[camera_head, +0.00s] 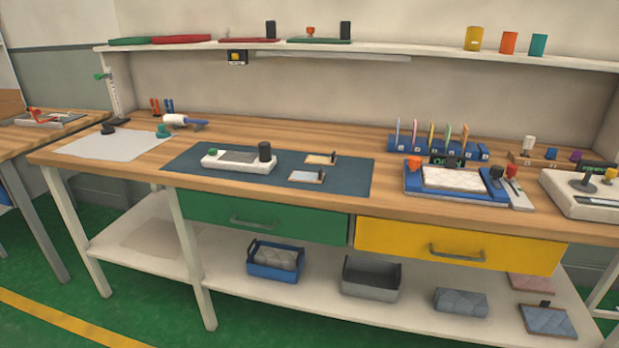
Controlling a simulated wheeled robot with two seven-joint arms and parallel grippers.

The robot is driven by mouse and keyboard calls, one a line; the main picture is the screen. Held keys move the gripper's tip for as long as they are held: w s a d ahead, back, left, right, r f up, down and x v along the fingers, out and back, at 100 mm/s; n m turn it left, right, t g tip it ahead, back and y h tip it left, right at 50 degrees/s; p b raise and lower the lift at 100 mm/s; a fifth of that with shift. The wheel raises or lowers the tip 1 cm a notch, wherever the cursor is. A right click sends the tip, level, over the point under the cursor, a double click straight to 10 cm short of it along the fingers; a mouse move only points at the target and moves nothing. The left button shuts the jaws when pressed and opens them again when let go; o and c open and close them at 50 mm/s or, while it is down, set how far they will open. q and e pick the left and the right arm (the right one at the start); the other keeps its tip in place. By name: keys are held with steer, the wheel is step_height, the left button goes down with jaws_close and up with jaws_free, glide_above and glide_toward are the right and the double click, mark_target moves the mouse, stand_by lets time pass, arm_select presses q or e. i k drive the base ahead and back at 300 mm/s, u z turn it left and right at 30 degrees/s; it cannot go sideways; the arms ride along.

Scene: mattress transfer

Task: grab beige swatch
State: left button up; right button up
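A small beige swatch (319,159) with a dark tab at its right end lies on the dark blue-grey mat (345,185) on the workbench. A similar light blue-grey swatch (305,177) with a dark tab lies just in front of it on the same mat. To their left on the mat is a white device (225,165) with a green button and a black knob. The beige swatch is unobstructed. Neither of my grippers shows in the head view.
A blue tray (415,186) holding a quilted white pad stands right of the mat, with a blue rack (438,148) behind it. A white control box (590,195) is at far right. Green (260,222) and yellow (470,248) drawers are shut below the top. Bare wood surrounds the mat.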

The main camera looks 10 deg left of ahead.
mark_target(311, 160)
steer(key=z, duration=0.5)
steer(key=k, duration=0.3)
steer(key=u, duration=1.85)
steer(key=i, duration=1.75)
steer(key=z, duration=0.95)
